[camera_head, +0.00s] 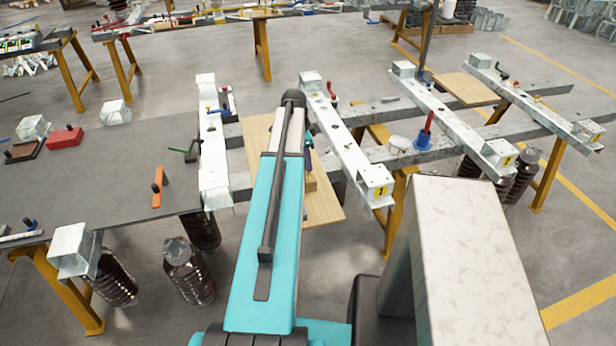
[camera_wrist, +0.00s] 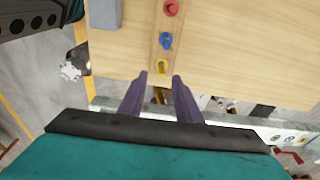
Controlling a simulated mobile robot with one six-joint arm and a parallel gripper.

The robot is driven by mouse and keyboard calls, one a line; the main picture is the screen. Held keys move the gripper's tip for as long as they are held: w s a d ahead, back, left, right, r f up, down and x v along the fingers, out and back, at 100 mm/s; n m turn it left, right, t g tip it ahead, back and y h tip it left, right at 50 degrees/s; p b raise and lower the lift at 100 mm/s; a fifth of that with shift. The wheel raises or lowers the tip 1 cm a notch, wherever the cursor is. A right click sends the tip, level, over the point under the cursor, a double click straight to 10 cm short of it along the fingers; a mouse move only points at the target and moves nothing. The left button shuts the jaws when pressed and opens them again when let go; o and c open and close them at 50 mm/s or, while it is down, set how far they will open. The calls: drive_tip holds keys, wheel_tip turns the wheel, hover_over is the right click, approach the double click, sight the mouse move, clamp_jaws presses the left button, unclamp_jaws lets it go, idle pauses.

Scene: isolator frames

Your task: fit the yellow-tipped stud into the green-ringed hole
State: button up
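In the wrist view, a red stud (camera_wrist: 170,8), a blue stud (camera_wrist: 165,40) and the yellow-tipped stud (camera_wrist: 160,95) stand in a row on a narrow wooden strip (camera_wrist: 162,22). My gripper (camera_wrist: 160,75) is open, its two purple fingers on either side of the yellow-tipped stud with gaps between. I cannot tell its height above the stud. A white beam (camera_wrist: 235,132) at the lower right carries a small green-ringed hole (camera_wrist: 276,138). In the head view my arm hides most of the gripper and the studs.
The strip rests on a pale wooden board (camera_wrist: 240,50); a grey block (camera_wrist: 104,12) lies at its upper left. In the head view, white beams (camera_head: 345,145) cross grey rails (camera_head: 450,140). A red-and-blue tool (camera_head: 424,132) stands upright to the right. A dark table (camera_head: 110,180) is at left.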

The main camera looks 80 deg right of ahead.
sight(308, 176)
drive_tip(key=shift+f, duration=0.2)
drive_tip(key=shift+s+d+f+p, duration=0.1)
drive_tip(key=shift+d+f+p, duration=0.05)
drive_tip(key=shift+f+p, duration=0.4)
drive_tip(key=shift+s+d+f+p, duration=0.1)
drive_tip(key=shift+f+p, duration=0.3)
drive_tip(key=shift+f, duration=0.15)
drive_tip(key=shift+s+d+f+p, duration=0.15)
drive_tip(key=shift+f+p, duration=0.2)
drive_tip(key=shift+f, duration=0.95)
clamp_jaws()
